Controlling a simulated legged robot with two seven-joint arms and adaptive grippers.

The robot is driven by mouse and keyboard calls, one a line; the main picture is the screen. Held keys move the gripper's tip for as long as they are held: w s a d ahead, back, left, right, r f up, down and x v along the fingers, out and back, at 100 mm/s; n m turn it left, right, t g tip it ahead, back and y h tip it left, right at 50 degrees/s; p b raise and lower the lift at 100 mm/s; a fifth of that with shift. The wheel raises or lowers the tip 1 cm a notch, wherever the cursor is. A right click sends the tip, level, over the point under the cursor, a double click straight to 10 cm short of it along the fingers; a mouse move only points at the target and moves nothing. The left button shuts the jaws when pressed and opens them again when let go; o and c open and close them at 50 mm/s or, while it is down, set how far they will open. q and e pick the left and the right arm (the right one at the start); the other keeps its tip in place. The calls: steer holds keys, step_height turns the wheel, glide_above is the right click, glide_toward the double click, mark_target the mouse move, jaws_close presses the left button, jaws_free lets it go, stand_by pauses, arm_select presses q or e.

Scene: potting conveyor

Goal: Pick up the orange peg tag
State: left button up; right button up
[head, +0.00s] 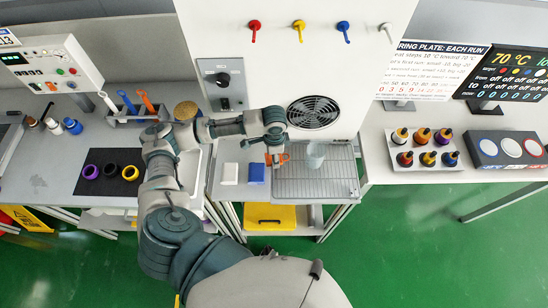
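My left arm comes in from the lower left and bends over to the middle. Its gripper (275,151) points down over the left end of the wire rack. A small orange piece (284,158), which may be the orange peg tag, shows right at the fingertips, partly hidden by them. I cannot tell whether the fingers are closed on it or only beside it. An orange-handled tool (147,101) also stands in the holder on the left bench. My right gripper is not in view.
A white panel with a round fan grille (313,112) rises behind. Several bottles (424,136) stand at right.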

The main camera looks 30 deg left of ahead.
arm_select(q)
steer(key=shift+s+d+r, duration=0.2)
steer(key=shift+s+r, duration=0.1)
steer(key=shift+r, duration=0.2)
steer(key=shift+s+d+r, duration=0.15)
steer(key=shift+s+r, duration=0.15)
steer(key=shift+r, duration=0.2)
steer(key=s+d+r, duration=0.1)
steer(key=s+d, duration=0.6)
steer(key=s, duration=0.6)
steer(key=shift+r+p, duration=0.2)
steer(key=shift+p, duration=0.25)
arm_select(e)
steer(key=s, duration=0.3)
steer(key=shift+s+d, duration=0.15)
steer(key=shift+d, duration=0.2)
